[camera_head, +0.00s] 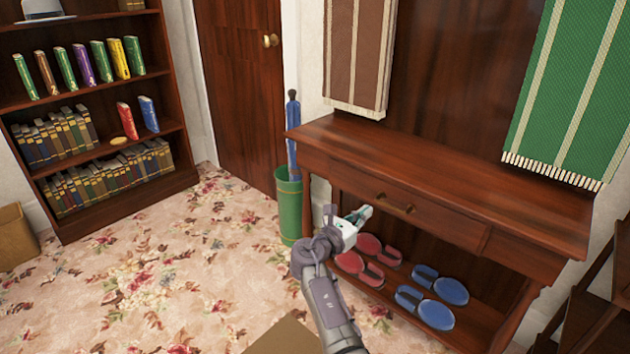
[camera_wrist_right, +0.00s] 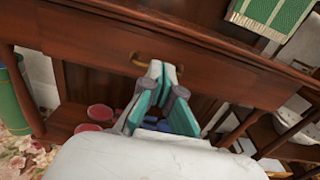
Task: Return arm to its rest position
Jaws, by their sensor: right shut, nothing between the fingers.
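My right gripper (camera_head: 361,213) is in front of the drawer of the dark wooden console table (camera_head: 470,160) in the head view. Its fingers are shut and empty. In the right wrist view the gripper (camera_wrist_right: 158,72) shows its fingertips together, just below the brass drawer handle (camera_wrist_right: 150,64) in the picture. I cannot tell whether they touch the handle. The drawer (camera_head: 440,220) looks closed, and its handle also shows in the head view (camera_head: 396,203). My left gripper is not in view.
A green bin with a blue umbrella (camera_head: 289,205) stands left of the table. Red slippers (camera_head: 360,268) and blue slippers (camera_head: 425,306) lie on its lower shelf. A bookshelf (camera_head: 90,110) stands at the left. The floral carpet (camera_head: 170,270) is mostly clear.

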